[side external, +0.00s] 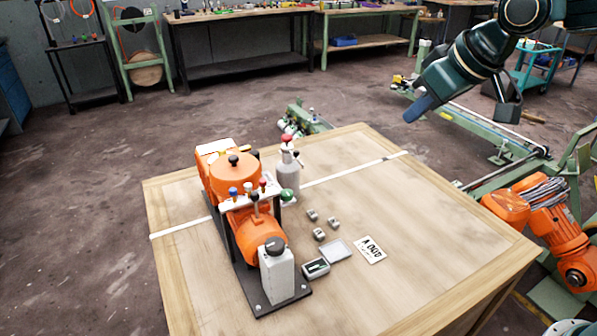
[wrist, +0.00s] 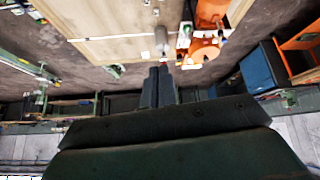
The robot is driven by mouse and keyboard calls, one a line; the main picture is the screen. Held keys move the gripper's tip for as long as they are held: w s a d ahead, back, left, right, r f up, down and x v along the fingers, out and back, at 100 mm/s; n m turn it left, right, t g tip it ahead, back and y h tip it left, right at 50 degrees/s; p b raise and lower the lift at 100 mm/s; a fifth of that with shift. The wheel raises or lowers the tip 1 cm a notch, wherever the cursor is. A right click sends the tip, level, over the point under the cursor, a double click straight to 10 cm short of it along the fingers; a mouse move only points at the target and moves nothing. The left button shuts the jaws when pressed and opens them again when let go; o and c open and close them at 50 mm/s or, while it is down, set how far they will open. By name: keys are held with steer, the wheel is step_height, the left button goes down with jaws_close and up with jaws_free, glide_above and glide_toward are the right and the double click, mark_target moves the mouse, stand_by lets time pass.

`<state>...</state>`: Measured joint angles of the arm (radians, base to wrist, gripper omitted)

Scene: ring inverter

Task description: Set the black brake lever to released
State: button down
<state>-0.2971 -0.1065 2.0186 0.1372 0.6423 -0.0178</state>
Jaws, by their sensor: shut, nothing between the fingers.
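An orange machine (side external: 222,180) on a dark baseplate stands on the left part of the wooden table; it also shows at the top of the wrist view (wrist: 204,48). It carries several small levers and knobs: a black knob (side external: 233,160) on the top drum, a black-tipped lever (side external: 254,197) at its middle, and a black knob (side external: 273,244) on a grey box. I cannot tell which is the brake lever, or its setting. My gripper (side external: 415,110) is shut and empty, high beyond the table's back right, well apart from the machine. Its fingers also show in the wrist view (wrist: 158,72).
A grey cylinder (side external: 288,178) with a red top stands behind the machine. Small grey blocks (side external: 319,234), a small screen device (side external: 316,267), a grey tray (side external: 335,251) and a printed card (side external: 370,249) lie to its right. The table's right side (side external: 450,235) is clear.

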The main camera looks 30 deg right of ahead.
steer(key=w+a+f+n, duration=0.2)
steer(key=w+a+f, duration=0.2)
steer(key=w+a, duration=0.6)
steer(key=n+t+y, duration=0.1)
glide_above(256, 207)
steer(key=s+a, duration=0.1)
steer(key=s, duration=0.1)
step_height(256, 207, down, 8)
steer(key=shift+s, duration=0.15)
steer(key=shift+f, duration=0.15)
steer(key=shift+x, duration=5.1)
steer(key=shift+s+d+f, duration=0.25)
steer(key=shift+s+d, duration=0.2)
steer(key=shift+s, duration=0.35)
steer(key=shift+s+d+f, duration=0.25)
steer(key=shift+s+d, duration=0.2)
steer(key=shift+s, duration=0.35)
